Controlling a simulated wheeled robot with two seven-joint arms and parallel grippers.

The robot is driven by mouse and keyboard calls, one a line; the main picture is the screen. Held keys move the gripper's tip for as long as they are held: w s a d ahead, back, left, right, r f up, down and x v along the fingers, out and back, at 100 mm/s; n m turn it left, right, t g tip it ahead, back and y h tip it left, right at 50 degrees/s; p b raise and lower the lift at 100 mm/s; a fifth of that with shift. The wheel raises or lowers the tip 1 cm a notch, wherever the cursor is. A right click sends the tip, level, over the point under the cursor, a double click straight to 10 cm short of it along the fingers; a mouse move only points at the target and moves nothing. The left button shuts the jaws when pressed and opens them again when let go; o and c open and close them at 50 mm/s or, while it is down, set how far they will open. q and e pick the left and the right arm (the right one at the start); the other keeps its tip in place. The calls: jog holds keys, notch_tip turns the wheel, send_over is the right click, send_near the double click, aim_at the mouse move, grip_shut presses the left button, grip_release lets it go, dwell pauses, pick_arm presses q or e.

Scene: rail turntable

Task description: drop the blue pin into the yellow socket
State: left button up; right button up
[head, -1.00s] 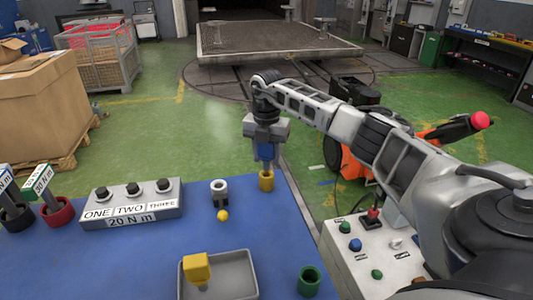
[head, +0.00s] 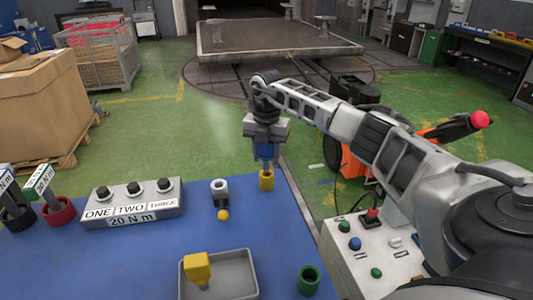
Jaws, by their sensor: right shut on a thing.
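The blue pin (head: 266,152) is held by my right gripper (head: 266,145) near the far right corner of the blue table. My left gripper is out of view.
A control box (head: 340,262) stands at the right.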

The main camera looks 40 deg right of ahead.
aim_at(267, 170)
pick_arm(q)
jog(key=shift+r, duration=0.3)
